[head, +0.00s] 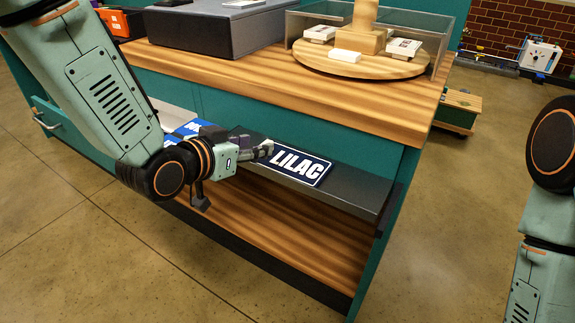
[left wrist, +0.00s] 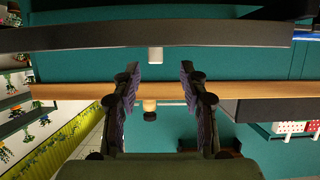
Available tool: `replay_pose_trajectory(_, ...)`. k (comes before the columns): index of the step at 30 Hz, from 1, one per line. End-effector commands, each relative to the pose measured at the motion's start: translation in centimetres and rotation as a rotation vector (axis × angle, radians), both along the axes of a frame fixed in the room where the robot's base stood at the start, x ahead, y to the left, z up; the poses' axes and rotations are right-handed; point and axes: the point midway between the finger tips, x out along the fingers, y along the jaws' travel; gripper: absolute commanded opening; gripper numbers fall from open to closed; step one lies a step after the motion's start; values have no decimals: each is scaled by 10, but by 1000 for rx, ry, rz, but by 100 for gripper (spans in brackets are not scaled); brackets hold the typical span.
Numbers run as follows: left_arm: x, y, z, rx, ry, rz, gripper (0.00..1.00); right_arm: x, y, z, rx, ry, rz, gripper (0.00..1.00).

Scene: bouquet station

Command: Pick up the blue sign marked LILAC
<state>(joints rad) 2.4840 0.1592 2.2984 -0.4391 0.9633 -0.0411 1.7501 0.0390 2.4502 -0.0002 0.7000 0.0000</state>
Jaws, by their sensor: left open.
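The LILAC sign (head: 300,168) is a dark navy-blue plate with a white border and white letters. It lies on a dark grey shelf (head: 352,188) under the wooden counter, in the head view. My left gripper (head: 266,150) is at the sign's left end, its fingers pointing right. Whether it touches the sign cannot be told. In the left wrist view, the two fingers of my left gripper (left wrist: 160,72) stand apart with nothing held between them. I cannot make out the sign there. My right gripper is outside the views.
Other blue-and-white signs (head: 188,129) lie left, partly behind my left arm. The wooden counter top (head: 375,98) overhangs the shelf closely. A round wooden stand (head: 345,68) and a dark grey box (head: 215,35) stand on the counter. A wooden lower shelf (head: 290,235) is empty where visible.

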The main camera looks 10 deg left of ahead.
Motion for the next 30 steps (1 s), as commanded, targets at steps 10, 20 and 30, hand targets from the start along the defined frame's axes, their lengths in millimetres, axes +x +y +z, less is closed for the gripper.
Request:
replay_pose_trajectory(10,26,-12,-12,1,1,2,43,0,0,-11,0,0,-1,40)
replay_pose_trajectory(20,26,-13,-11,1,1,2,30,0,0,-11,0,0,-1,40)
replay_pose_trajectory(30,25,-12,-12,0,1,2,1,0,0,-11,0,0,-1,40)
